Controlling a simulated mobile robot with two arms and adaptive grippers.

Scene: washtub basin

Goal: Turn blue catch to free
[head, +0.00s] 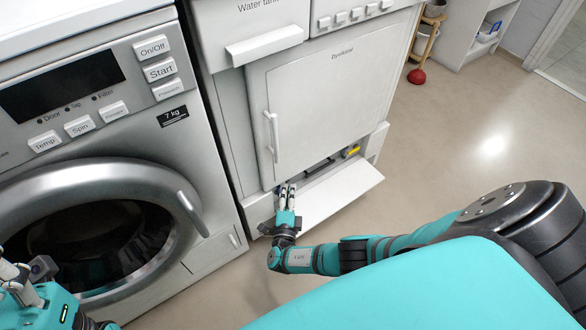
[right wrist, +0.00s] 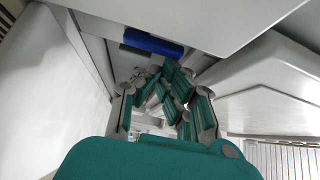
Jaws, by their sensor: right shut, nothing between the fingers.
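The blue catch (right wrist: 154,43) shows in the right wrist view as a short blue bar under the lower edge of the dryer, in the recess behind the open flap (head: 335,193). My right gripper (head: 287,187) is at the left end of this recess, with its fingers pointing in. The right wrist view shows its fingers (right wrist: 170,80) together and empty, just below the blue catch in the picture. I cannot tell whether they touch it. In the head view the gripper mostly hides the catch. My left gripper (head: 18,278) is at the lower left, before the washer, its fingers partly cut off.
The dryer (head: 335,90) has a closed door with a vertical handle (head: 272,135) above the recess. A yellow part (head: 350,151) sits at the recess's right end. The washer (head: 90,150) stands close on the left. The floor (head: 470,130) to the right is clear.

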